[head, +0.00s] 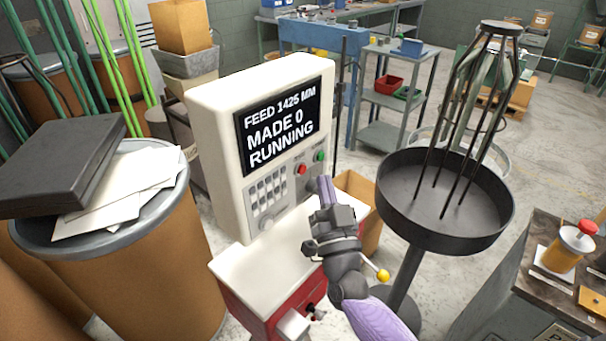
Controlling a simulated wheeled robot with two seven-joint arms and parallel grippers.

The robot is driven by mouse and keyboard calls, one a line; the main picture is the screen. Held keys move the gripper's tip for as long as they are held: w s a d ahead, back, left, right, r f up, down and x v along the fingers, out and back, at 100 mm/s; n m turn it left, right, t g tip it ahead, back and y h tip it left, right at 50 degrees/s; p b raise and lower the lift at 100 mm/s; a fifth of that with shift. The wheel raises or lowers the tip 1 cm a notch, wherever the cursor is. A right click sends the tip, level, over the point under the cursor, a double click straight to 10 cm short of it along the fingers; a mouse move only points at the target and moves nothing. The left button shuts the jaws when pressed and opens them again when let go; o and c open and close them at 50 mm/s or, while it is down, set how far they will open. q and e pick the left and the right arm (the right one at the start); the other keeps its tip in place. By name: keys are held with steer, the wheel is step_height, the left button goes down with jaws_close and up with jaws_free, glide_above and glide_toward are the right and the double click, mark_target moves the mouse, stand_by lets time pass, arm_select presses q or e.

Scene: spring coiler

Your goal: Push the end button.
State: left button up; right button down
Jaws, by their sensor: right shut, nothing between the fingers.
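The spring coiler's control box (215,120) is cream-coloured, with a dark screen (284,125) reading "FEED 1425 MM, MADE 0, RUNNING". Below the screen are a red button (302,169), a green button (320,156) and a keypad (266,194). Their labels are too small to read, so I cannot tell whether one is the end button. My right gripper (325,186) is shut and empty, its purple fingers pointing up just below and right of the buttons. Contact with the panel cannot be told. My left gripper is not in view.
A round black tray (483,232) with upright rods stands right of the machine. A bench (530,275) at lower right holds a yellow device with a red knob (587,227). A drum (120,290) with papers and a dark case (62,165) stands left.

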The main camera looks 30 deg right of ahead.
steer(key=shift+w+a, duration=0.35)
steer(key=shift+w, duration=0.45)
stand_by(0.9)
stand_by(0.5)
steer(key=shift+w+a, duration=0.15)
steer(key=shift+w, duration=0.2)
steer(key=shift+w+a, duration=0.15)
steer(key=shift+w, duration=0.2)
stand_by(0.6)
steer(key=shift+s+d, duration=0.3)
steer(key=shift+s, duration=0.4)
